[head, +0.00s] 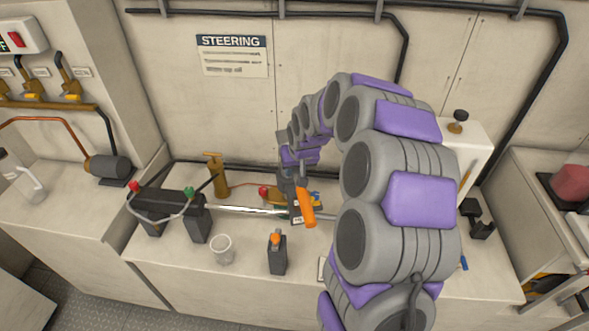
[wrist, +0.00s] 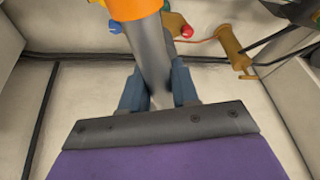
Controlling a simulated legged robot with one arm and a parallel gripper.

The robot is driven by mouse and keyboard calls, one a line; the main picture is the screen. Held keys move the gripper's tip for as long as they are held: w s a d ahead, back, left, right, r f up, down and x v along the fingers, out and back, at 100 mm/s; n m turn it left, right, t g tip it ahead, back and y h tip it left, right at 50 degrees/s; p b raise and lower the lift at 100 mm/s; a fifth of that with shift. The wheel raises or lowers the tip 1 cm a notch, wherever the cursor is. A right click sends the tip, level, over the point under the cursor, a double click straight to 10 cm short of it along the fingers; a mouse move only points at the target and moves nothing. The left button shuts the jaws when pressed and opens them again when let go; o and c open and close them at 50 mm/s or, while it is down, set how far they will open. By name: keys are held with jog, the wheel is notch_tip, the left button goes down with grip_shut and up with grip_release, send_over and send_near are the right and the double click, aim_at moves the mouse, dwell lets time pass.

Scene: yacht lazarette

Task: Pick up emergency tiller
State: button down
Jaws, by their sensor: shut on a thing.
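The emergency tiller appears to be the dark grey bar with an orange grip (head: 307,208). My gripper (head: 293,186) is shut on it, over the counter's middle. In the wrist view the grey bar (wrist: 150,48) runs between the two blue-grey fingers of my gripper (wrist: 158,82), and its orange end (wrist: 134,8) is cut off by the top edge. The fingers grip the bar away from the orange end. The bar's other end is hidden by my gripper. I cannot tell whether the tiller touches the counter.
On the white counter (head: 180,268) stand a battery-like unit (head: 168,200) with red and green knobs, a white cup (head: 221,248), a dark handheld item (head: 277,254) and a brass pump (head: 215,178). A silver rod (head: 245,210) lies behind the cup. A white box (head: 466,150) stands right.

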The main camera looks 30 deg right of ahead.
notch_tip(320, 180, up, 2)
jog(key=shift+r, duration=0.25)
jog(key=shift+s+r+p, duration=0.15)
jog(key=shift+r+p, duration=0.15)
jog(key=shift+p, duration=0.05)
jog(key=p, duration=0.2)
send_near(309, 205)
jog(key=x, duration=0.4)
jog(key=shift+f, duration=0.3)
jog(key=shift+g+y, duration=0.6)
jog(key=shift+y, duration=0.2)
jog(key=w+d+r+p, duration=0.1)
jog(key=w, duration=0.4)
jog(key=w+d+r+p, duration=0.1)
jog(key=w+r+p, duration=0.1)
jog(key=w, duration=0.3)
jog(key=w+r+p, duration=0.1)
jog(key=w+p, duration=0.1)
jog(key=w, duration=0.2)
jog(key=shift+w+d+r, duration=0.5)
jog(key=shift+w+d, duration=0.1)
jog(key=shift+w, duration=0.4)
jog(key=shift+f, duration=0.2)
jog(key=shift+f+b, duration=0.4)
jog(key=shift+f, duration=1.9)
jog(key=shift+s+f+b, duration=0.1)
jog(key=shift+f+b, duration=0.3)
jog(key=shift+f, duration=1.25)
